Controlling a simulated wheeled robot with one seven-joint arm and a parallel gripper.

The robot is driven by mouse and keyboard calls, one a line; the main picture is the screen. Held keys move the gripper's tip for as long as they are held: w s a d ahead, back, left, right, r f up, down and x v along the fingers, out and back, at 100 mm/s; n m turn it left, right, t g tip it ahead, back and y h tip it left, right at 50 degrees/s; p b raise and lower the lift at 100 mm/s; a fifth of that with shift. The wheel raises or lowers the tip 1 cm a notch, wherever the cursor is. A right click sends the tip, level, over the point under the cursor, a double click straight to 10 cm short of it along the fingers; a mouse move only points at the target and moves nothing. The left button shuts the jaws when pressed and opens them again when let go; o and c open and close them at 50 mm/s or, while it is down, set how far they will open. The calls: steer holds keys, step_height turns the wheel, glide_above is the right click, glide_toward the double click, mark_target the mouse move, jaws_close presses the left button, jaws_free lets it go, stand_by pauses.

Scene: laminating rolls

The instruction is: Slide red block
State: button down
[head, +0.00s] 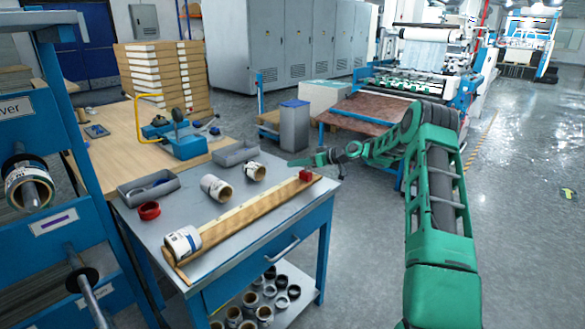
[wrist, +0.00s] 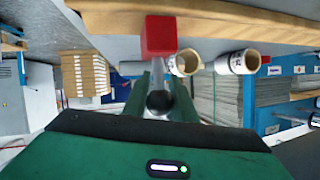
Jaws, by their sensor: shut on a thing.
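A small red block (head: 305,175) sits at the far right end of a long wooden measuring board (head: 240,222) on the grey-topped bench. In the wrist view, which appears upside down, the red block (wrist: 160,36) lies straight ahead of my fingers against the board (wrist: 235,28). My gripper (head: 298,162) reaches in from the right, low over the bench end. Its narrow fingers (wrist: 159,78) are shut at the block; the exact contact is partly hidden. A white-labelled roll (head: 182,243) lies at the near left end of the board, apart from the block.
Two cardboard-cored rolls (head: 216,188) lie behind the board. A blue rack (head: 45,190) stands left. Several rolls fill the shelf below.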

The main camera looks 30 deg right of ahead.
steer(key=shift+s+d+f, duration=0.15)
steer(key=shift+d+f, duration=0.1)
steer(key=shift+d, duration=0.05)
steer(key=c, duration=1.5)
jaws_free()
steer(key=shift+r, duration=0.1)
steer(key=shift+o, duration=0.2)
steer(key=shift+a, duration=0.1)
steer(key=shift+r, duration=0.15)
steer(key=v, duration=1)
steer(key=shift+s+d, duration=0.2)
steer(key=shift+s, duration=0.05)
